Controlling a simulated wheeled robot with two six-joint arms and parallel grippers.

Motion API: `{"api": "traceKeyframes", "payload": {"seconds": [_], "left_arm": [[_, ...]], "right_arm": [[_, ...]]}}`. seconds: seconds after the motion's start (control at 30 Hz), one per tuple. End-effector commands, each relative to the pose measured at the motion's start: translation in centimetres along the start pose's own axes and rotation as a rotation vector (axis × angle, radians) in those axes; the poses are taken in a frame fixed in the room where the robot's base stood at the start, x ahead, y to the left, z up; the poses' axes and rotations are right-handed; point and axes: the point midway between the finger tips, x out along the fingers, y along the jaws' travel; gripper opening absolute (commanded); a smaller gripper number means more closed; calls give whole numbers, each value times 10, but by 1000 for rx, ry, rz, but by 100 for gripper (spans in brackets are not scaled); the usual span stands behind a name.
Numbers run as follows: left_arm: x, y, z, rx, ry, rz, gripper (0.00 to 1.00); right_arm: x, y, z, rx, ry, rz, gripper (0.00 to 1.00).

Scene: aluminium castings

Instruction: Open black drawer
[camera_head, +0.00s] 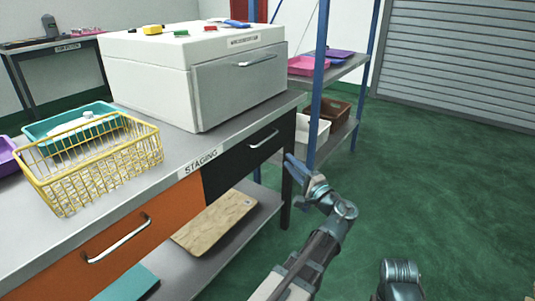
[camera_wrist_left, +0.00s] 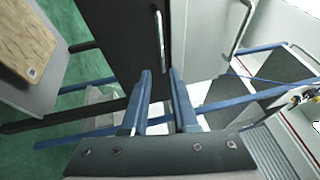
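The black drawer (camera_head: 228,168) is in the right part of the staging table's front, with its front flush and closed. Its silver bar handle (camera_head: 264,139) is near the top. My left gripper (camera_head: 293,168) is to the right of the drawer, near the table's right leg, apart from the handle. In the left wrist view the black drawer front (camera_wrist_left: 122,35) and its handle (camera_wrist_left: 160,38) are ahead of the fingers. The left gripper (camera_wrist_left: 160,75) has its two blue fingers apart with nothing between them. My right gripper is not in view.
An orange drawer (camera_head: 105,252) is left of the black one. A wooden board (camera_head: 215,218) lies on the lower shelf. A white drawer box (camera_head: 160,85) and a yellow wire basket (camera_head: 95,180) stand on top. A blue-post rack (camera_head: 318,75) is behind; the green floor is clear at right.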

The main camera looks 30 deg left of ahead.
Motion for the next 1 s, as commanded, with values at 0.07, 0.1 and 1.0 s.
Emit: {"api": "traceKeyframes", "payload": {"seconds": [0.07, 0.1, 1.0], "left_arm": [[0, 2, -1, 6, 1, -14, 27], [1, 1, -1, 7, 2, -17, 27], [127, -2, -2, 6, -1, -15, 27]], "right_arm": [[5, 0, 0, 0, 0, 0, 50], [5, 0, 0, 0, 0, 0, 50], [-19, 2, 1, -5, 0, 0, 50]]}}
